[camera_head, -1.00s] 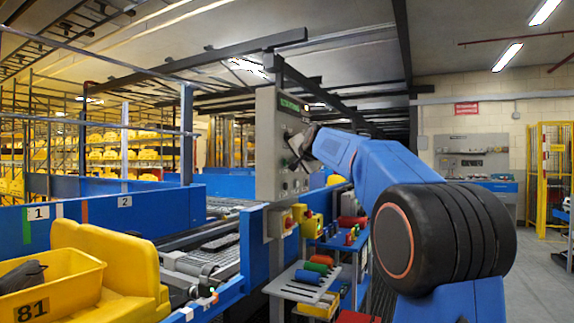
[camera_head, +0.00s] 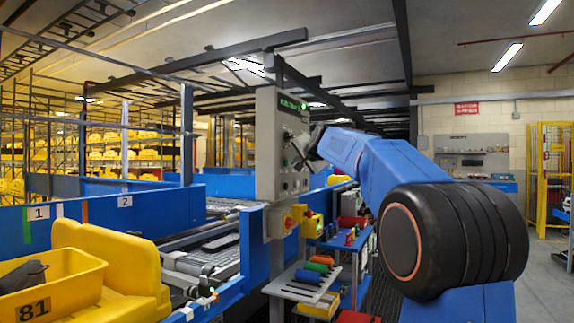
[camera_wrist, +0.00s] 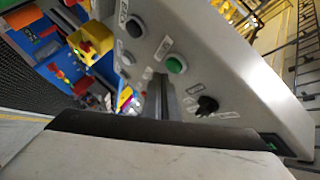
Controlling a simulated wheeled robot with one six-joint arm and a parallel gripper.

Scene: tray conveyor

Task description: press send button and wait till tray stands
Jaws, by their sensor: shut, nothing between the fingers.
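The grey control panel (camera_head: 268,165) stands at the middle of the head view, with a lit green display on top. In the wrist view its face (camera_wrist: 235,65) shows a green button (camera_wrist: 176,64), a black knob (camera_wrist: 207,103) and dark buttons; labels are too small to read. My gripper (camera_head: 302,150) is shut and empty close in front of the panel. In the wrist view its narrow fingers (camera_wrist: 162,95) lie before the panel, below the green button; I cannot tell whether they touch. A dark tray-like piece (camera_head: 222,242) lies on the conveyor.
A yellow bin marked 81 (camera_head: 70,283) holds a dark item at front left. The conveyor (camera_head: 205,262) runs behind blue side walls. A yellow switch box (camera_head: 298,215) and a shelf of coloured tools (camera_head: 308,280) are below the panel.

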